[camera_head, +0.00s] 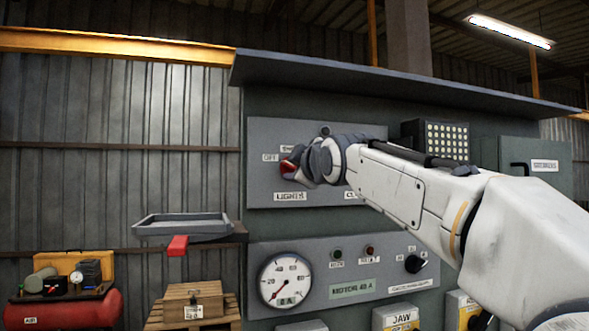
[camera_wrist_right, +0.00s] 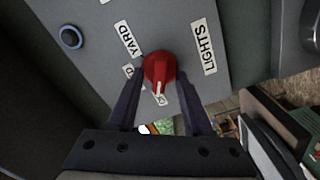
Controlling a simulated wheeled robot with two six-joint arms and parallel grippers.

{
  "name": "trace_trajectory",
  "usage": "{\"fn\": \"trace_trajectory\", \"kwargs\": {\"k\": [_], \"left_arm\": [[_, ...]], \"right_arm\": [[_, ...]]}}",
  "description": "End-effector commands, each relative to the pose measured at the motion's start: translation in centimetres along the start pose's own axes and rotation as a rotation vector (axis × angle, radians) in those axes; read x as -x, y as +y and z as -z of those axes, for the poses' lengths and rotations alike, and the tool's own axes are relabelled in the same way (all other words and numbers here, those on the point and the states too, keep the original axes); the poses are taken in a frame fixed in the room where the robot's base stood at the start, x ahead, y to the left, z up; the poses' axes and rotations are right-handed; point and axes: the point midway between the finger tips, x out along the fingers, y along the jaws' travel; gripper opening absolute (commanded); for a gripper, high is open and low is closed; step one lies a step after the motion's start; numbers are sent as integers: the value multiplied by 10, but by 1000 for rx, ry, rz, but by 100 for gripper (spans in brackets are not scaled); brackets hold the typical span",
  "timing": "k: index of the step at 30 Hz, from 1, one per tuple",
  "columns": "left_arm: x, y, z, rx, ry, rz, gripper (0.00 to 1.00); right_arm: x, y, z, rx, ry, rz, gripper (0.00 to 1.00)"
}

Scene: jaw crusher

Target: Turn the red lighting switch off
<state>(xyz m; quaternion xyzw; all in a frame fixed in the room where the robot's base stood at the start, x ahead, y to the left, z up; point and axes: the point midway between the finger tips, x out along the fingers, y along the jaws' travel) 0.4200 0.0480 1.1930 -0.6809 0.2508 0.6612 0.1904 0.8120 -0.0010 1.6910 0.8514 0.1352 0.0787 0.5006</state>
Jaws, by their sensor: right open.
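The red lighting switch (camera_wrist_right: 158,72) is a round knob with a raised grip on a grey panel (camera_head: 262,133). In the wrist view its white pointer mark is at the lower end, toward my gripper. The "LIGHTS" label (camera_wrist_right: 203,47) is to its right and a "YARD" label to its upper left. My right gripper (camera_wrist_right: 160,82) is open, with one finger on each side of the knob; I cannot tell whether they touch it. In the head view the switch (camera_head: 287,168) is partly hidden by my right gripper (camera_head: 298,166). My left gripper is not in view.
Below is a panel with a round gauge (camera_head: 285,281), small lamps and a black knob (camera_head: 415,263). A grey tray (camera_head: 183,227) juts out at left. A wooden crate (camera_head: 193,302) and red tank (camera_head: 75,309) stand lower left. A hood (camera_head: 400,82) overhangs the panel.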

Motion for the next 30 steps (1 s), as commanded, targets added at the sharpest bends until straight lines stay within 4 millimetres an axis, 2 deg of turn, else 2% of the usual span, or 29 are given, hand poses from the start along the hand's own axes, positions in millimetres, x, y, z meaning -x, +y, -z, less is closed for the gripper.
{"fn": "trace_trajectory", "kwargs": {"k": [9,15,21,30], "left_arm": [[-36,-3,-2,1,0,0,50],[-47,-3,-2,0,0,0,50],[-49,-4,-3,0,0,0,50],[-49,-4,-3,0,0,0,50]], "right_arm": [[59,-4,-2,0,2,-2,50],[90,-3,-1,1,1,0,50],[100,-2,-1,1,-1,2,50],[100,-1,-1,1,-1,2,50]]}}
